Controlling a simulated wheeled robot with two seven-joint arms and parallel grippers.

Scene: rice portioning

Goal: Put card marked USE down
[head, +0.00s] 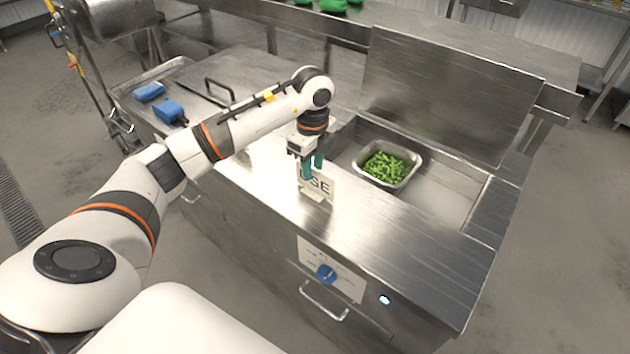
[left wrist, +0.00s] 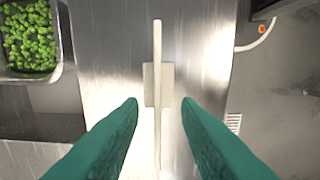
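The white card marked USE (head: 321,184) stands upright in a small base on the steel counter, in front of the open well. In the left wrist view the card (left wrist: 157,55) shows from above as a thin upright strip across its base (left wrist: 149,85). My left gripper (head: 313,166) is just above and around the card. Its two green fingers (left wrist: 159,102) are apart, one on each side of the card, with a visible gap to it on both sides. Part of the card's lettering is hidden behind a finger. My right gripper is not in view.
A steel pan (head: 413,161) of green vegetables sits in the well, right of the card. A raised steel lid (head: 450,90) stands behind it. Two blue objects (head: 168,110) lie at the far left. The counter's front right (head: 400,245) is clear.

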